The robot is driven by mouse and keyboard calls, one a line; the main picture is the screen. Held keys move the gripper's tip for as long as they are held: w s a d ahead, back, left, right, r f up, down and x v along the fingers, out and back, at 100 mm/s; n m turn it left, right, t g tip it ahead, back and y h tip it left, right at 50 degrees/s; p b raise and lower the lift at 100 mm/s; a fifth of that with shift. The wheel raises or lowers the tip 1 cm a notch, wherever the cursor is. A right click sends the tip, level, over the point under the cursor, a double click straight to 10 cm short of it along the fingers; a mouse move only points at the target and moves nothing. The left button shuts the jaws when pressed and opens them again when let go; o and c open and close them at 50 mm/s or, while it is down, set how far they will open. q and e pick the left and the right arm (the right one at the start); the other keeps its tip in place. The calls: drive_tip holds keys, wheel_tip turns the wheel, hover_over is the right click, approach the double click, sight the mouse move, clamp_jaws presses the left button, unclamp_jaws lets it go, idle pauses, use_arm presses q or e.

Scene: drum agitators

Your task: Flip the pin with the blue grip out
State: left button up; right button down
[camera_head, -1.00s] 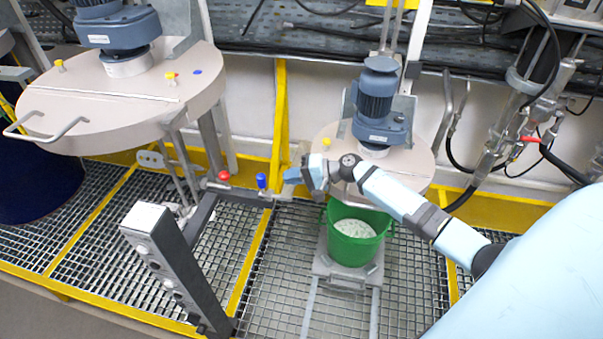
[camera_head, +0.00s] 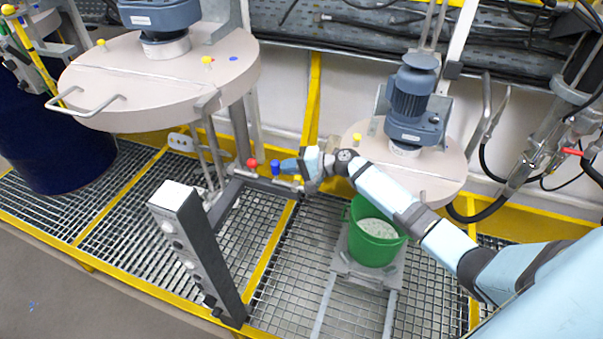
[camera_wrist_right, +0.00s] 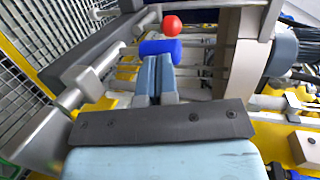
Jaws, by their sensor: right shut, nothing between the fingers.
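The pin with the blue grip (camera_head: 275,167) stands up from the grey metal frame beside the lifting arm; its blue grip also shows in the right wrist view (camera_wrist_right: 161,46). My right gripper (camera_head: 289,166) is shut and empty, with its fingertips right beside the blue grip. In the right wrist view the closed fingers (camera_wrist_right: 153,72) end at the blue grip's near side; I cannot tell if they touch it. A red grip (camera_head: 252,163) sits just left of the blue one, and farther off in the right wrist view (camera_wrist_right: 171,26). My left gripper is out of view.
A grey control post (camera_head: 205,255) stands in front of the frame. A green bucket (camera_head: 375,247) is below my right arm, under the smaller agitator lid (camera_head: 440,175). A large round lid (camera_head: 150,100) with a motor is at the left. The grating floor is mostly clear.

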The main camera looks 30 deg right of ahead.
drive_tip(key=shift+x, duration=0.8)
drive_tip(key=shift+w+r, duration=0.15)
drive_tip(key=shift+w, duration=0.05)
drive_tip(key=shift+s+r, duration=0.1)
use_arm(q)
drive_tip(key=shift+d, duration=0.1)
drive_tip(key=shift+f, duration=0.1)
use_arm(e)
drive_tip(key=shift+d, duration=0.1)
